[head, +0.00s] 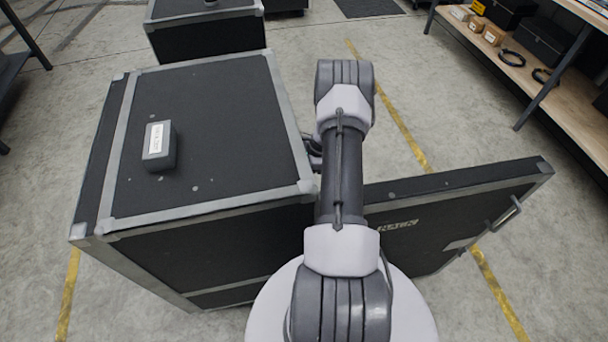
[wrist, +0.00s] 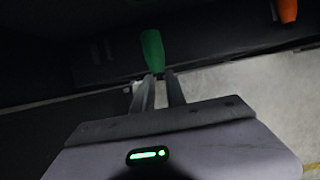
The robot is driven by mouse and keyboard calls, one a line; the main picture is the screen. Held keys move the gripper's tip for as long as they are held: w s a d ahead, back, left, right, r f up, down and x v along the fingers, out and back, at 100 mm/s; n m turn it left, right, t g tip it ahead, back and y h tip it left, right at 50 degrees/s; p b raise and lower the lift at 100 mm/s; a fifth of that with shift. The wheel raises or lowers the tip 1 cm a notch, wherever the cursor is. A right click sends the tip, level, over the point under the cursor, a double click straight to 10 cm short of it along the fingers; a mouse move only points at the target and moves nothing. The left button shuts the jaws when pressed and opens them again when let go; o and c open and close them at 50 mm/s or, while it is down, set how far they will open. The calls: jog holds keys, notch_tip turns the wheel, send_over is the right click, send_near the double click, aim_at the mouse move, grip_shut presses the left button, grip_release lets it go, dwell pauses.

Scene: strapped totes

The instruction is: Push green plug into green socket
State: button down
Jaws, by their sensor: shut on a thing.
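In the wrist view, my gripper (wrist: 159,76) is shut on a green plug (wrist: 152,50), which stands out beyond the fingertips. The plug's far end reaches up over a dark surface; I cannot tell whether it touches anything. I cannot make out a green socket in the dark area around it. In the head view my arm hides most of the gripper, and the green plug does not show.
An orange object (wrist: 287,10) shows at the upper right of the wrist view. In the head view, a black case (head: 225,120) stands left of my arm, with a grey box (head: 159,146) on top. A black door panel (head: 450,200) stands open at right.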

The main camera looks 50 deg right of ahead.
jog(key=shift+w+a+p, duration=0.35)
jog(key=shift+w+a, duration=1.05)
jog(key=shift+a, duration=0.3)
jog(key=shift+b, duration=0.5)
dwell(0.7)
jog(key=shift+w+a, duration=0.35)
jog(key=shift+a, duration=0.1)
dwell(0.4)
jog(key=c, duration=1.3)
grip_release()
